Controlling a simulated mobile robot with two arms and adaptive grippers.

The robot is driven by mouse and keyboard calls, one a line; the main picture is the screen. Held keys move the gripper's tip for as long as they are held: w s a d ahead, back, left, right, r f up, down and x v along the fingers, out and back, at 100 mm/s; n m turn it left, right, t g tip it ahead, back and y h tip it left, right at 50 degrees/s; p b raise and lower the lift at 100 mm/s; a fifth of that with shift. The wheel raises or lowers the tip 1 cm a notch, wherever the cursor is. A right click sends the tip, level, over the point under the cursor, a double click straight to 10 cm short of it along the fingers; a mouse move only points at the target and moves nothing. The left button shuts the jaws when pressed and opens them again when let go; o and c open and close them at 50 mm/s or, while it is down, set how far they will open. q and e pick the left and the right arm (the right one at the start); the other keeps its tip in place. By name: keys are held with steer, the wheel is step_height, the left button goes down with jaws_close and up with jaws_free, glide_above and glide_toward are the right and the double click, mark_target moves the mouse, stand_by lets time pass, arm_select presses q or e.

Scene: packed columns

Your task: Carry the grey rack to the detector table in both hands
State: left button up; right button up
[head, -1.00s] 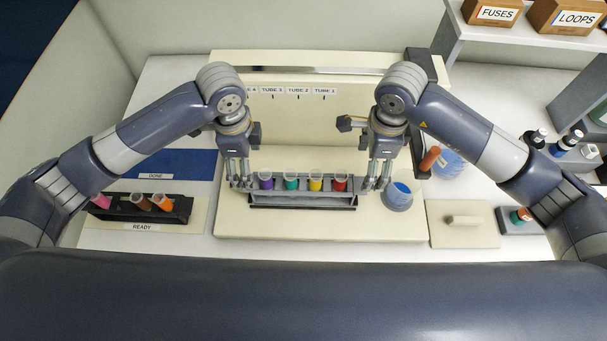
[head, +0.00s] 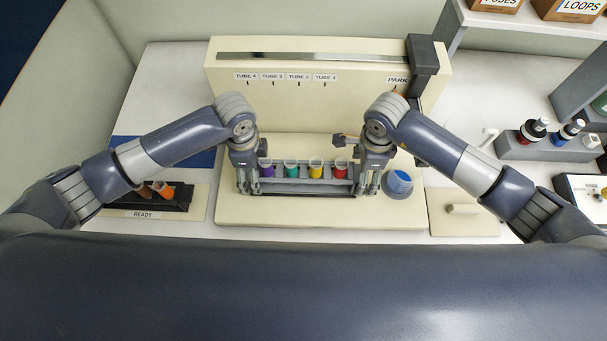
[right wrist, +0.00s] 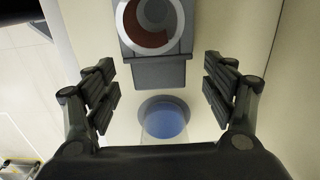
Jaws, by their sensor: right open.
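The grey rack (head: 308,187) stands on the cream base of the labelled unit (head: 300,211). It holds several tubes, with purple, green, yellow and red tops. My left gripper (head: 249,188) is at the rack's left end, fingers pointing down. Whether its fingers are closed on that end is too small to tell. My right gripper (head: 367,188) is at the rack's right end, fingers pointing down. The grippers cover both rack ends. I cannot tell which surface is the detector table.
A blue-filled cup (head: 398,183) stands close right of my right gripper; it also shows in the right wrist view (right wrist: 164,118). A dark rack (head: 150,199) with tubes sits at left on READY. A cream lidded panel (head: 461,210) and a grey holder (head: 548,150) lie right.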

arm_select(q)
steer(key=shift+f, duration=0.3)
arm_select(e)
steer(key=shift+f, duration=0.3)
arm_select(q)
steer(key=shift+c, duration=0.6)
arm_select(e)
steer(key=shift+c, duration=0.6)
arm_select(q)
steer(key=c, duration=1.2)
arm_select(e)
steer(key=c, duration=1.1)
arm_select(q)
steer(key=shift+r, duration=0.1)
steer(key=shift+c, duration=0.2)
arm_select(e)
steer(key=shift+r, duration=0.1)
steer(key=shift+c, duration=0.2)
